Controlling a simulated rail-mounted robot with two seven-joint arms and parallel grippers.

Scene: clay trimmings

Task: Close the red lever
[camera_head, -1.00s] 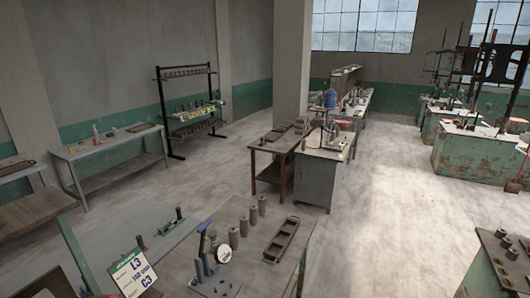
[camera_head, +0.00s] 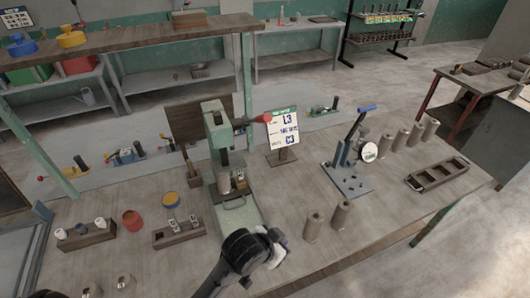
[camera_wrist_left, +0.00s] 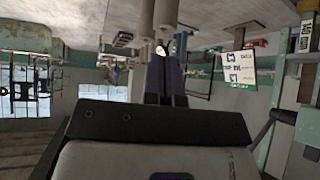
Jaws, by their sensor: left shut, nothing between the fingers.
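A red knob (camera_head: 264,117) tips the dark lever of the green press (camera_head: 216,122), sticking out to the right. Behind it on the grey bench are small toggle clamps, one with a green body and a red part (camera_head: 322,110). Another small red knob (camera_head: 41,178) shows at the left. I cannot tell for sure which is the red lever. My left gripper (camera_head: 279,240) is at the front of the workbench, right of the press base and apart from every lever. Its fingers show dark in the left wrist view (camera_wrist_left: 166,80), shut and empty. My right gripper is out of view.
A sign marked L3 (camera_head: 283,130) stands right of the press. A blue-handled fixture (camera_head: 350,165), clay cylinders (camera_head: 313,225) and a long tray (camera_head: 437,178) stand to the right. Wooden blocks (camera_head: 180,233) and a red cup (camera_head: 132,220) are to the left. A shelf (camera_head: 130,40) overhangs the left.

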